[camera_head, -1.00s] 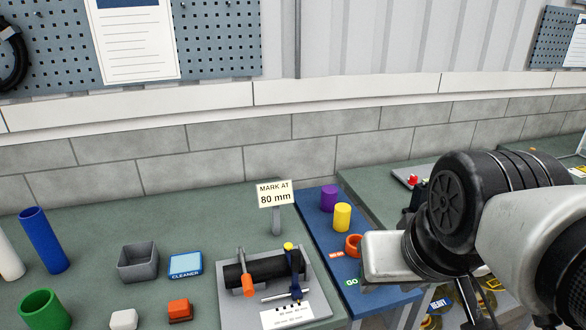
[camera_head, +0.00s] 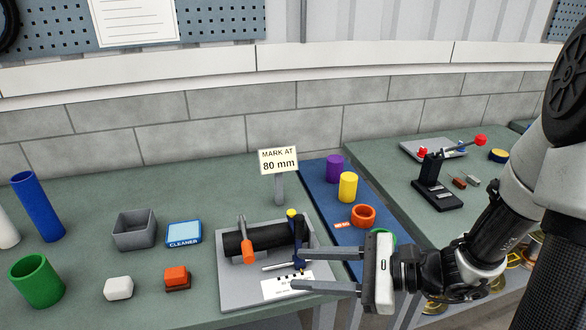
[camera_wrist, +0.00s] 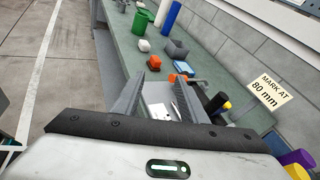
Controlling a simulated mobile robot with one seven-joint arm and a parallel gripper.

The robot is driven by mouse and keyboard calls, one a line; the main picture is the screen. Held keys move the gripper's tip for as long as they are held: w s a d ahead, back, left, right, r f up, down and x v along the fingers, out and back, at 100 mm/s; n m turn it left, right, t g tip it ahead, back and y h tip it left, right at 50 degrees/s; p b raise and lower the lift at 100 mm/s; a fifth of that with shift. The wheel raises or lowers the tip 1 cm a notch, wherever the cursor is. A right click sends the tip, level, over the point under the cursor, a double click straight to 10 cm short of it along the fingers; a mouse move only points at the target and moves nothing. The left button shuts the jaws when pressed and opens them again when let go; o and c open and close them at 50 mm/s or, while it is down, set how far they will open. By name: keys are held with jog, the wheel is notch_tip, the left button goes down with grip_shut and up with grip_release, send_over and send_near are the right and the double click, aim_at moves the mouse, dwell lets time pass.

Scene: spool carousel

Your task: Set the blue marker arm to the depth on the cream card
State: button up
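The cream card (camera_head: 278,161) reads "MARK AT 80 mm" and stands on a grey post behind the marking fixture (camera_head: 240,290). It also shows in the wrist view (camera_wrist: 269,90). The fixture holds a black cylinder (camera_head: 266,239) lying flat, with an orange-handled part (camera_head: 246,241) across its left. The blue marker arm (camera_head: 299,232), with a yellow tip, stands at the cylinder's right end. A white scale label (camera_head: 286,285) lies in front; its figures are too small to read. My gripper (camera_head: 297,288) is open and empty, its fingers pointing left, apart from the marker arm.
A blue mat (camera_head: 325,191) to the right holds a purple cylinder (camera_head: 334,168), a yellow cylinder (camera_head: 347,186) and an orange ring (camera_head: 363,215). A grey bin (camera_head: 134,230), a CLEANER box (camera_head: 184,233) and an orange block (camera_head: 177,278) stand left of the fixture.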

aim_at(295, 232)
jog(key=w+d+f+m+t+b, duration=0.1)
jog(key=w+d+f+m+t, duration=0.2)
jog(key=w+d+m+t, duration=0.45)
jog(key=x, duration=1.6)
jog(key=shift+w+f+h, duration=0.2)
jog(key=shift+f+h, duration=0.2)
jog(key=shift+a+m, duration=0.1)
jog(key=shift+m, duration=0.15)
grip_shut()
